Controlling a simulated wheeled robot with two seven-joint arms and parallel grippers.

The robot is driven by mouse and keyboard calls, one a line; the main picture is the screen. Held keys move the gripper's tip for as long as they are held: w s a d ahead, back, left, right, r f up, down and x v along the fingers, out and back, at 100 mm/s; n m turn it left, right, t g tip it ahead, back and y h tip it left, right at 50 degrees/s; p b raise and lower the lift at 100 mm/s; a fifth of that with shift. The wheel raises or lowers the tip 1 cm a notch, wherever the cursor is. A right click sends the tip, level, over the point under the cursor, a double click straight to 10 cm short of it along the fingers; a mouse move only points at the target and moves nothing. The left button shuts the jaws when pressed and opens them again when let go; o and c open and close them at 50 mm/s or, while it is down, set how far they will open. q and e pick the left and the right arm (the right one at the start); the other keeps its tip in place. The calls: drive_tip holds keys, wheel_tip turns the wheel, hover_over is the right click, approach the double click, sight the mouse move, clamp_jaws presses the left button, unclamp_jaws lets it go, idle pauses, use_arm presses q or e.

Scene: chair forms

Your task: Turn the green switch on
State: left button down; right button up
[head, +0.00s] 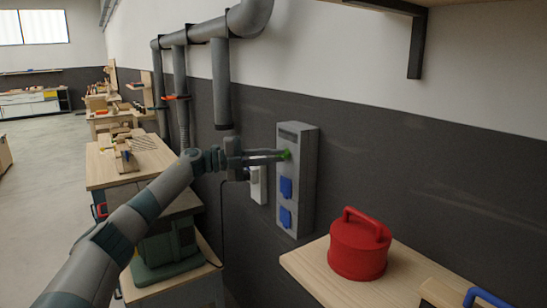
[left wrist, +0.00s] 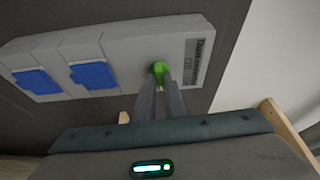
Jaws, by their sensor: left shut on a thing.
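The green switch (head: 286,155) sits near the top of a grey wall box (head: 301,215). In the left wrist view the green switch (left wrist: 159,69) shows between and just beyond my fingertips, on the box face (left wrist: 130,48). My left gripper (head: 280,157) reaches it from the left in the head view, with its fingers shut on the switch. The fingers hide part of the switch, so I cannot tell its exact position. My right gripper is not in view.
Two blue socket covers (head: 286,188) are on the box below the switch. A red lidded container (head: 358,246) stands on a wooden bench (head: 312,265) at right. A green machine (head: 165,245) stands below my left arm. Grey pipes (head: 221,85) run along the wall.

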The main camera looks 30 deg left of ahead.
use_arm(q)
drive_tip(key=shift+m, duration=0.4)
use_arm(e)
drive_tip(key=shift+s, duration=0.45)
use_arm(q)
drive_tip(key=shift+f, duration=0.1)
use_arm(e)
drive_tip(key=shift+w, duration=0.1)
use_arm(q)
drive_tip(key=c, duration=1.8)
unclamp_jaws()
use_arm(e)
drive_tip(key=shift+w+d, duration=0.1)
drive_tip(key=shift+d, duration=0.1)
use_arm(q)
drive_tip(key=shift+s, duration=0.1)
